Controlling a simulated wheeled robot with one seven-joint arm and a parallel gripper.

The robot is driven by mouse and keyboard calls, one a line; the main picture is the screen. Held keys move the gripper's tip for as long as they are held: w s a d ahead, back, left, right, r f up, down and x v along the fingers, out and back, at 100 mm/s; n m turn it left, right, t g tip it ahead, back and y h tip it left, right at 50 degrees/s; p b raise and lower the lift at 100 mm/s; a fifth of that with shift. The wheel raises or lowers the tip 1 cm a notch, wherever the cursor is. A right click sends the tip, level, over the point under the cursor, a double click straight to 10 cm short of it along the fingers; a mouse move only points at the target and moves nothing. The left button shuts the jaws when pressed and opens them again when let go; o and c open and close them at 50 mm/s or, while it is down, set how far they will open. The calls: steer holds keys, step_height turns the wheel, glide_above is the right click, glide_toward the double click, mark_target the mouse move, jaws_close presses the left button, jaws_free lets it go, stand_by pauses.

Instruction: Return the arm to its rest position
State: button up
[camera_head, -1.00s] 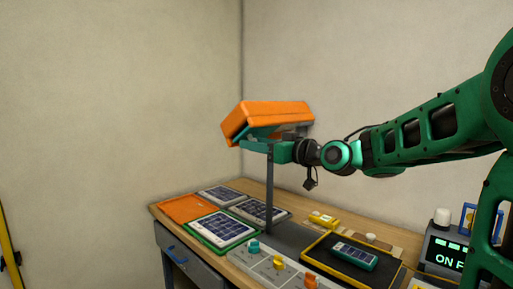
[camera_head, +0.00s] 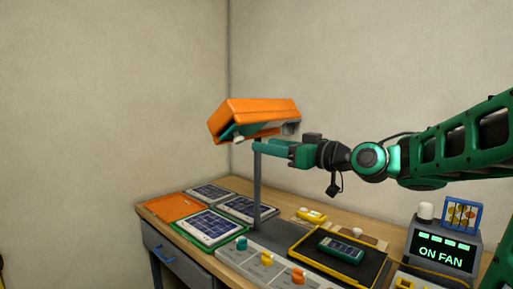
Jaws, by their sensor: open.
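My green arm reaches in from the right, above the bench. My gripper (camera_head: 268,148) points left, with teal fingers and a black wrist. It is open, and I see nothing held in it. It is just below and in front of an orange hood (camera_head: 256,113), which sits tilted at the top of a grey post (camera_head: 257,190). The fingertips overlap the post in the picture; I cannot tell whether they touch it. The hood's underside is partly hidden.
The wooden bench (camera_head: 235,183) carries an orange tray (camera_head: 172,207), several panel cards, a control strip with knobs (camera_head: 267,258), and a green device (camera_head: 341,250) on a yellow-edged black mat (camera_head: 308,256). An "ON FAN" display box (camera_head: 443,249) stands at right, below my arm. Space above the bench's left is clear.

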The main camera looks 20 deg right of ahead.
steer(key=shift+s+d, duration=0.2)
steer(key=shift+s, duration=0.2)
steer(key=s+d+f+m+g+h, duration=0.3)
steer(key=s+f+g, duration=0.15)
steer(key=f, duration=0.65)
steer(key=s+d+f+m+g+h, duration=0.2)
steer(key=s+d+f+g+h, duration=0.3)
steer(key=f, duration=0.7)
steer(key=s+d+f+m+g, duration=0.1)
steer(key=s+f+m+g, duration=0.2)
steer(key=s, duration=0.8)
steer(key=s+d+f+m+g, duration=0.2)
steer(key=s+f, duration=0.3)
steer(key=s, duration=0.6)
steer(key=shift+d+m+g, duration=0.15)
steer(key=shift+m+g, duration=0.7)
steer(key=shift+m, duration=0.05)
steer(key=shift+s, duration=0.1)
